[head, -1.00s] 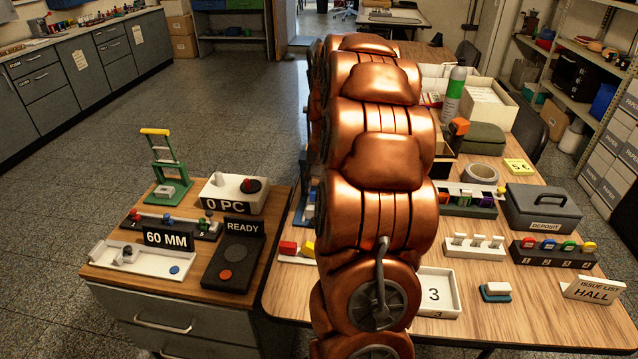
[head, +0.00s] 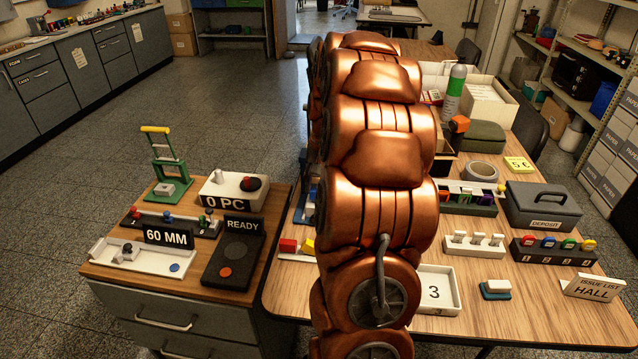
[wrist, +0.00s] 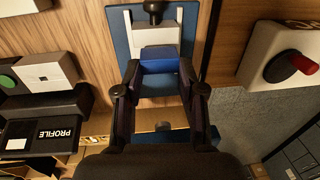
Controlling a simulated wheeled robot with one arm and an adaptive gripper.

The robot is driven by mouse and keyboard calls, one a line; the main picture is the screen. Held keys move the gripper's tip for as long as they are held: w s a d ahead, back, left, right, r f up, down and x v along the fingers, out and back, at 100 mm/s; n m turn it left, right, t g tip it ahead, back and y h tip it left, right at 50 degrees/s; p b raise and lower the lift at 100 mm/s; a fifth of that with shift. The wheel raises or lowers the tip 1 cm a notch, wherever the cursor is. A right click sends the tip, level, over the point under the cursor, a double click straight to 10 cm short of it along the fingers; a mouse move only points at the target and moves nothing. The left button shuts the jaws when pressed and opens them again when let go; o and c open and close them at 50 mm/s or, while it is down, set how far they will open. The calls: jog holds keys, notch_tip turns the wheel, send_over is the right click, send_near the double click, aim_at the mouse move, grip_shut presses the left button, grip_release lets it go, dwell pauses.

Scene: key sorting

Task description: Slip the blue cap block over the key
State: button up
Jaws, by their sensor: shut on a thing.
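My gripper (wrist: 158,85) shows in the wrist view with its two dark fingers closed on the blue cap block (wrist: 160,66). The block is in front of a pale grey-white block (wrist: 158,36) on a blue base plate (wrist: 119,40). I cannot tell whether the cap block touches the pale block. A black knob stands at the top of the plate. I cannot make out the key; it may be hidden by the cap block or the fingers. In the head view my copper arm hides the gripper and the cap block.
In the wrist view a white box with a red-and-black knob (wrist: 285,65) is at the right, and a dark PROFILE sign (wrist: 45,135) at the left. In the head view a rack of coloured caps (head: 553,252) and a white rack (head: 475,244) stand right of my arm.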

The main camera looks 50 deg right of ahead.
jog(key=o, duration=1)
notch_tip(320, 180, up, 12)
jog(key=s, duration=0.1)
jog(key=shift+d, duration=0.4)
